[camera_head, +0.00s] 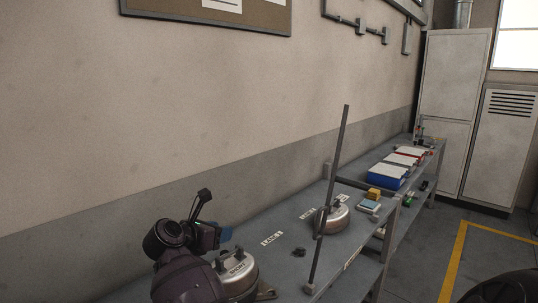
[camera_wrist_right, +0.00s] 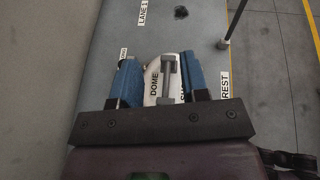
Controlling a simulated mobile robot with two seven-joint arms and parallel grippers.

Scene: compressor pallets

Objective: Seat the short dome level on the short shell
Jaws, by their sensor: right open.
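A silver dome (camera_head: 238,276) sits on the bench at the bottom of the head view. My left gripper is not in view.
A thin upright post (camera_head: 331,195) rises beside the second silver part. A "LANE 1" label (camera_head: 272,238) and a small dark piece (camera_head: 299,252) lie between the silver parts. The wall runs along the left.

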